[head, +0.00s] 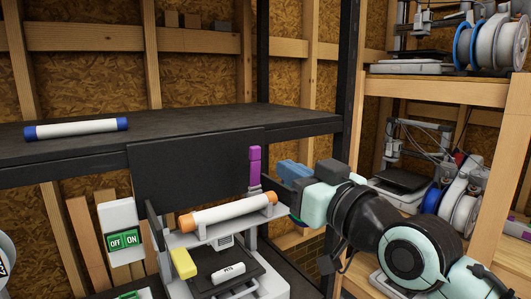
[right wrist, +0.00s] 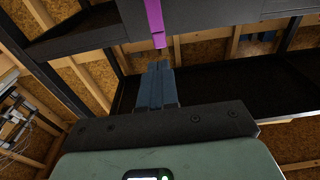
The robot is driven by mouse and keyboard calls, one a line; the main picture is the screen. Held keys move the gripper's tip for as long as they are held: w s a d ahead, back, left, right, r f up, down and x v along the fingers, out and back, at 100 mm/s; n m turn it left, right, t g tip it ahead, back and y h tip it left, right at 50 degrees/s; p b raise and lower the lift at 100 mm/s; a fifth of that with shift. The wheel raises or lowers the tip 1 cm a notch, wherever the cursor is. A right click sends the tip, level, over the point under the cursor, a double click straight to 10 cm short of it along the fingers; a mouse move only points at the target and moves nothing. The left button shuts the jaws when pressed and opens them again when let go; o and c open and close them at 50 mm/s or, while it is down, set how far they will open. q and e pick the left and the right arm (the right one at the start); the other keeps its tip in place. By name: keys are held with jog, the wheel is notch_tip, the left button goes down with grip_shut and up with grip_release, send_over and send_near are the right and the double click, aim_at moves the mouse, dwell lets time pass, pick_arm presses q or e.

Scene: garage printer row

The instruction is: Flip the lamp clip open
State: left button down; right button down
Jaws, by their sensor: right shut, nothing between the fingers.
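A white lamp tube with orange ends (head: 228,213) lies in the pale holder above the printer. A purple clip piece (head: 254,167) stands upright behind the tube's right end; it also shows in the right wrist view (right wrist: 155,22), just beyond my fingertips. A yellow clip piece (head: 183,263) sticks out at the holder's left. My right gripper (head: 283,171) is right of the purple piece, its blue fingers shut together and empty, also in the right wrist view (right wrist: 158,75). I cannot tell whether the fingertips touch the purple piece. My left gripper is not in view.
A white tube with blue ends (head: 76,129) lies on the black shelf (head: 210,122). An OFF/ON switch box (head: 121,232) hangs left of the printer (head: 262,285). A wooden rack (head: 450,90) with printers and spools stands at the right, near my arm.

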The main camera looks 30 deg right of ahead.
aim_at(257, 151)
jog(key=w, duration=0.2)
jog(key=w+p, duration=0.1)
jog(key=w, duration=0.2)
jog(key=w+p, duration=0.1)
jog(key=w, duration=0.1)
jog(key=shift+w+a+r, duration=0.2)
jog(key=shift+a+r, duration=0.1)
